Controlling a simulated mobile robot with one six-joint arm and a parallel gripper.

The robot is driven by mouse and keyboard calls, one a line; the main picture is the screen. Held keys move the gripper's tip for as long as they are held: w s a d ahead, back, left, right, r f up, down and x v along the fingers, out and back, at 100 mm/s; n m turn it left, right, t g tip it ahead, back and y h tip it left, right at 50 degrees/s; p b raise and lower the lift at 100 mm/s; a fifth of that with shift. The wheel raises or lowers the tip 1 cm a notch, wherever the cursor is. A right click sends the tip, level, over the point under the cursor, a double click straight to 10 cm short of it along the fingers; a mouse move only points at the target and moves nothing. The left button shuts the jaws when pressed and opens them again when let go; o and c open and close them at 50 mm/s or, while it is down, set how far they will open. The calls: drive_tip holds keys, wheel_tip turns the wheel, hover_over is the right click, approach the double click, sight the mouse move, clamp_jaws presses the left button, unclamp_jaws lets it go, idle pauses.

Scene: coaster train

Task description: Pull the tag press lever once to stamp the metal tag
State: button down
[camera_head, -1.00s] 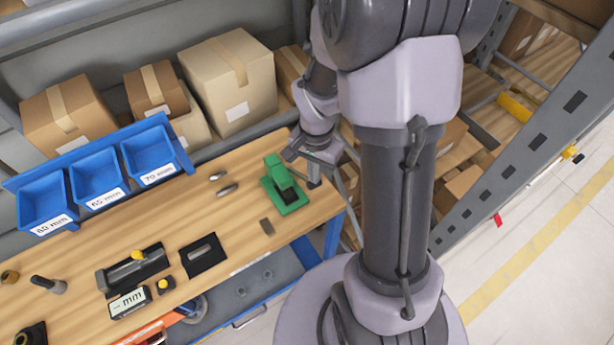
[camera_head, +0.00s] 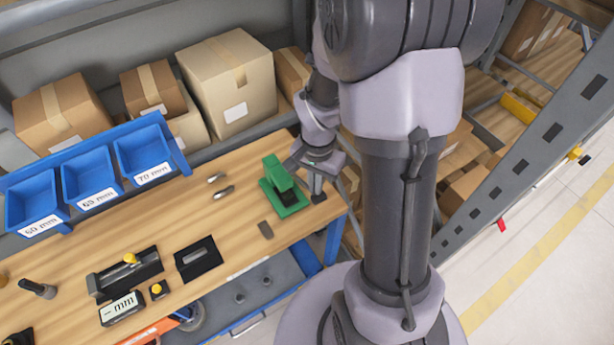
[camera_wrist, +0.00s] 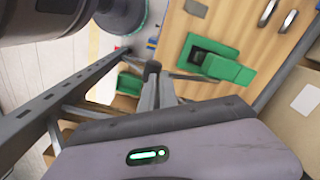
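The green tag press (camera_head: 284,192) stands near the right end of the wooden bench and also shows in the wrist view (camera_wrist: 205,60). A thin dark bar (camera_wrist: 190,77), seemingly its lever, sticks out from it toward my fingers. A small grey plate (camera_head: 265,230), perhaps the metal tag, lies in front of the press.
Two shiny metal pieces (camera_head: 220,186) lie left of the press. Blue bins (camera_head: 90,180) and cardboard boxes (camera_head: 228,75) line the back. A black fixture (camera_head: 198,258) and a gauge (camera_head: 122,308) are at the left. A grey shelf frame (camera_head: 510,160) stands at the right.

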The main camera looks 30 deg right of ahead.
drive_tip(key=shift+f, duration=0.15)
drive_tip(key=shift+s+f+b, duration=0.2)
drive_tip(key=shift+f+b, duration=0.4)
drive_tip(key=shift+b, duration=0.05)
drive_tip(key=shift+s+f+b, duration=0.2)
drive_tip(key=shift+f+b, duration=0.35)
drive_tip(key=shift+b, duration=0.1)
drive_tip(key=shift+s+f+b, duration=0.25)
drive_tip(key=shift+f+b, duration=0.55)
drive_tip(key=shift+f, duration=0.05)
wheel_tip(320, 180, up, 13)
drive_tip(key=p, duration=1)
